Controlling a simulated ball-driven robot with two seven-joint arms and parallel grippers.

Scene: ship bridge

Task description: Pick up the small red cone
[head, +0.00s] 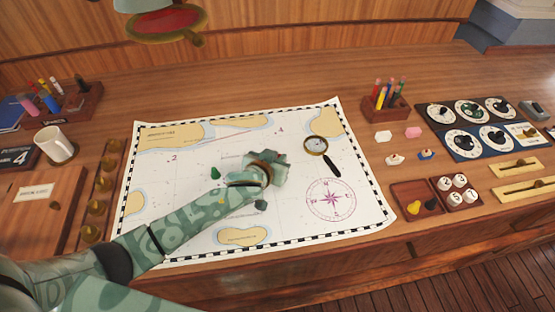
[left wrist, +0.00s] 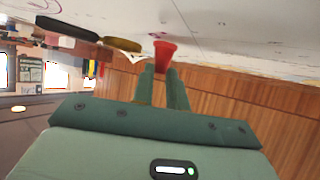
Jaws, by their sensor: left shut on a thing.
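The small red cone (left wrist: 165,56) is between the tips of my left gripper (left wrist: 162,70) in the left wrist view. The fingers are shut on it, and the map's white surface is close by it. I cannot tell whether the cone touches the map. In the head view my left gripper (head: 268,168) is over the middle of the white sea map (head: 185,225), and it hides the cone there. My right gripper is not in view.
A small green piece (head: 215,173) stands on the map left of my left gripper. A magnifying glass (head: 316,146) lies to its right. A pen holder (head: 386,107), dial panels (head: 473,112) and a small tray (head: 405,188) are farther right. A white mug (head: 54,146) is at left.

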